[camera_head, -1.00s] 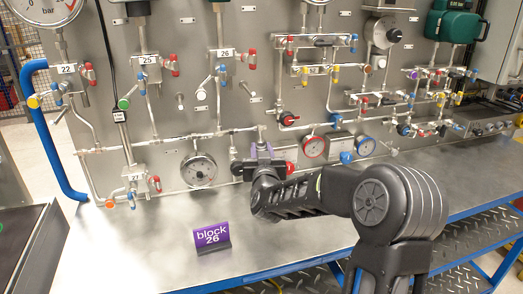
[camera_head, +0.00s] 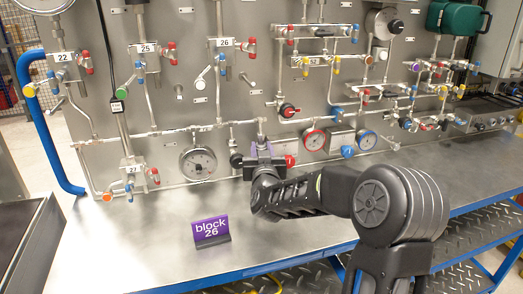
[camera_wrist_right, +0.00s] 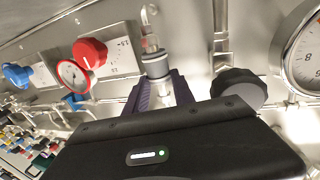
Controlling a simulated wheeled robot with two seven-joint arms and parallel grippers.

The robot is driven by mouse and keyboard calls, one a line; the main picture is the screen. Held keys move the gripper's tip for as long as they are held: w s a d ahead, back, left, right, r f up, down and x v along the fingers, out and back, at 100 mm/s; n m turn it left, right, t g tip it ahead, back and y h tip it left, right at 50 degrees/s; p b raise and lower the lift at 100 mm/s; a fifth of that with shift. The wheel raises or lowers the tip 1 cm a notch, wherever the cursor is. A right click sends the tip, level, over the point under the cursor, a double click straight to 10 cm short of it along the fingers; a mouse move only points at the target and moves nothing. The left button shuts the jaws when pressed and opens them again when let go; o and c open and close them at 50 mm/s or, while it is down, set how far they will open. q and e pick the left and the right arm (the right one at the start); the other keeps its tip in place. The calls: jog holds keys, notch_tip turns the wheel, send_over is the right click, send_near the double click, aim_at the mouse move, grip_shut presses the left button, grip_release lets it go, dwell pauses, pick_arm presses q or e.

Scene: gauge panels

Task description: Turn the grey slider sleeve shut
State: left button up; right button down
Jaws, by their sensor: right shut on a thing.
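The grey slider sleeve (camera_wrist_right: 155,65) is a short cylinder below a clear tube at the top of the right wrist view. Its upper part shows and its lower end is between the purple fingers of my right gripper (camera_wrist_right: 160,92). The right gripper is shut on the sleeve. In the head view the right gripper (camera_head: 262,152) is at the lower middle of the panel, and the sleeve is mostly hidden by the fingers. Whether the sleeve is turned open or shut cannot be told. My left gripper is not in view.
A black knob (camera_wrist_right: 238,88) and a round gauge are right of the gripper in the wrist view. A red knob (camera_wrist_right: 90,52) and blue knob (camera_wrist_right: 17,74) are left. A purple "block 26" sign (camera_head: 211,230) stands on the bench. The bench in front is otherwise clear.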

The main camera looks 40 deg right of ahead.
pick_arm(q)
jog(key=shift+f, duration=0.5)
pick_arm(e)
jog(key=shift+f, duration=0.6)
jog(key=c, duration=1.5)
grip_release()
jog(key=shift+f, duration=0.1)
jog(key=o, duration=0.4)
jog(key=shift+o, duration=0.2)
pick_arm(q)
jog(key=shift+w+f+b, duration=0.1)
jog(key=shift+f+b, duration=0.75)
jog(key=shift+b, duration=0.05)
pick_arm(e)
jog(key=v, duration=0.8)
